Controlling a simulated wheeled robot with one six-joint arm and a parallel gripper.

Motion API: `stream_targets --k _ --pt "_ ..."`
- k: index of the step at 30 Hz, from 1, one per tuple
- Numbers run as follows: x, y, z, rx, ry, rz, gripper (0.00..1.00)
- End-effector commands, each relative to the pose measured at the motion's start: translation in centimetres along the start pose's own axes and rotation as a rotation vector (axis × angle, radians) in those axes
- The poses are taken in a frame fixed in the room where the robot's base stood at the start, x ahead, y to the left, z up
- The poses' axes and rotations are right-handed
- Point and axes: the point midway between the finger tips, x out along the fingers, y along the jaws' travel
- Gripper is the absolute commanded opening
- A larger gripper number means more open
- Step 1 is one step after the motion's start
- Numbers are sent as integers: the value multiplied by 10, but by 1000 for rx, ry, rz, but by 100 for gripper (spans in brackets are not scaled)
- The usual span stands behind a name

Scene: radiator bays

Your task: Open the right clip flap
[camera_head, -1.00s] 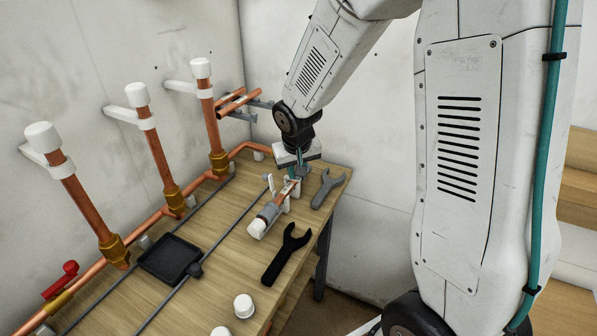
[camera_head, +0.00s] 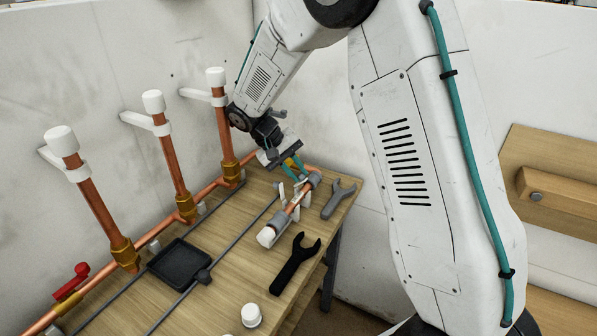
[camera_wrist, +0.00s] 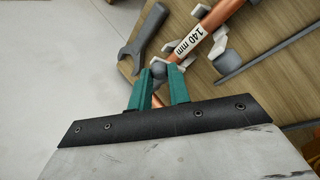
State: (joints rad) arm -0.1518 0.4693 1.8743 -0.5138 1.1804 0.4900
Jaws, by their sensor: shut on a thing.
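A copper pipe (camera_head: 293,211), labelled 140 mm in the wrist view (camera_wrist: 205,32), lies in white clips on the bench. My gripper (camera_head: 300,178) reaches down at a tilt to the pipe's far end. In the wrist view my teal fingers (camera_wrist: 158,82) are shut on a small grey rounded knob (camera_wrist: 158,68), apparently the end of the right clip flap. A white clip part (camera_wrist: 164,49) shows just behind it. The other clip has a white upright piece (camera_head: 282,191). The fingers partly hide the right clip, and its exact opening angle cannot be told.
A grey wrench (camera_head: 338,199) lies close right of the pipe, a black wrench (camera_head: 295,264) nearer. A black tray (camera_head: 180,262) lies to the left. Several capped upright copper pipes (camera_head: 167,158) stand along the wall. A white cap (camera_head: 251,315) is at the front.

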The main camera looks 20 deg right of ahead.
Motion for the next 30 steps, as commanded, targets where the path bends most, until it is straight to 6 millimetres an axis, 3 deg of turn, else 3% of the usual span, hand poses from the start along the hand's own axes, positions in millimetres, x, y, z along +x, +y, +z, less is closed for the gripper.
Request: stream_targets --k 15,16,18,30 --pt "0 -1 -1 -6 -16 13 0" --pt "0 -1 -1 -6 -16 13 24" --pt "0 -1 -1 -6 -15 13 40" --pt "-8 4 0 -4 -13 12 40"
